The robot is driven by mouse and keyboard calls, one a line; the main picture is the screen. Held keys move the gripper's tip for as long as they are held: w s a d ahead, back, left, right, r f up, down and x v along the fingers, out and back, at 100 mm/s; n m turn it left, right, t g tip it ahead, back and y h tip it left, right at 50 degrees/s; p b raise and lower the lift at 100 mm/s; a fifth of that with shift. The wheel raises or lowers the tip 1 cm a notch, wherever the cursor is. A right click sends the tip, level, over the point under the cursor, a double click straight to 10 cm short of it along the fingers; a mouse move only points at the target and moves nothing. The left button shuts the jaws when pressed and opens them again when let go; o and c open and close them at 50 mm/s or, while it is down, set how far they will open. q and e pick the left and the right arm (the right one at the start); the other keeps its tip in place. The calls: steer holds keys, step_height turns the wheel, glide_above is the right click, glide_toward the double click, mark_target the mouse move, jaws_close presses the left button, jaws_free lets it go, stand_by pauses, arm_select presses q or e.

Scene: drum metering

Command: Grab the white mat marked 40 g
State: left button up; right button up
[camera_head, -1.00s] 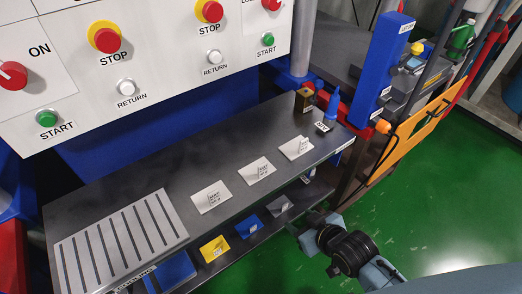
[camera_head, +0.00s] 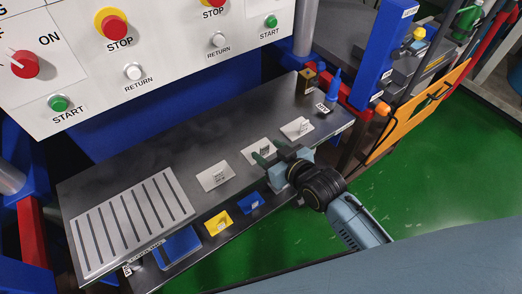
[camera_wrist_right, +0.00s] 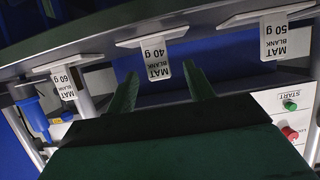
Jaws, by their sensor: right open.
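Three white mats lie in a row on the dark grey shelf top. The wrist view shows the middle one, the white mat marked 40 g (camera_wrist_right: 152,37), with its label tab between my fingers' lines. In the head view this mat (camera_head: 256,148) is partly hidden by my right gripper (camera_head: 263,158). My right gripper (camera_wrist_right: 163,88) is open and empty, its two fingers pointing at the 40 g mat from the front edge. I cannot tell whether they touch it. My left gripper is not in view.
The mat marked 50 g (camera_head: 214,175) lies to the left and the mat marked 60 g (camera_head: 297,128) to the right. A blue bottle (camera_head: 333,88) stands beyond it. A slotted grey plate (camera_head: 130,220) is at the left. Yellow and blue mats (camera_head: 218,223) are on the lower shelf.

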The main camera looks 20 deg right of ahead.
mark_target(265, 149)
steer(key=x, duration=0.2)
steer(key=b+x, duration=0.1)
steer(key=x, duration=0.2)
steer(key=shift+s+d+f, duration=0.1)
steer(key=shift+f, duration=0.15)
steer(key=c, duration=1)
